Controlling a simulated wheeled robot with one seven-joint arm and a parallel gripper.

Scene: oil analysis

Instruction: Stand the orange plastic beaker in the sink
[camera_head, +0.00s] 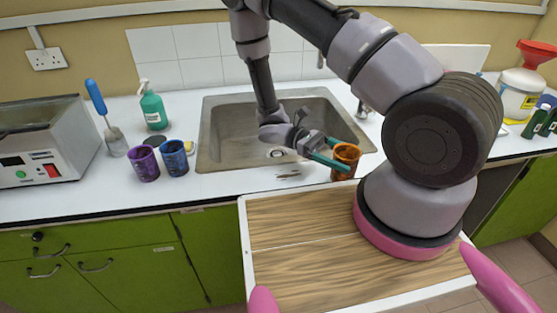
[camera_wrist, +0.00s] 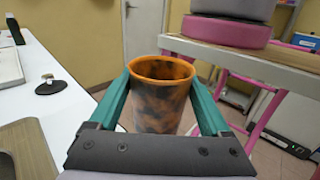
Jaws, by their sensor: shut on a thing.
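The orange plastic beaker (camera_head: 345,160) has dark blotches and an open top. My gripper (camera_head: 332,154) is shut on it, near the front right edge of the sink (camera_head: 215,130). In the wrist view the beaker (camera_wrist: 162,98) sits upright between the two green fingers of my gripper (camera_wrist: 160,98), one on each side. The sink is a steel basin with a drain, set in the white counter. I cannot tell whether the beaker's bottom touches anything.
A purple beaker (camera_head: 144,163) and a blue beaker (camera_head: 174,158) stand left of the sink. A green spray bottle (camera_head: 153,108) stands behind them. The sink basin looks clear apart from my arm.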

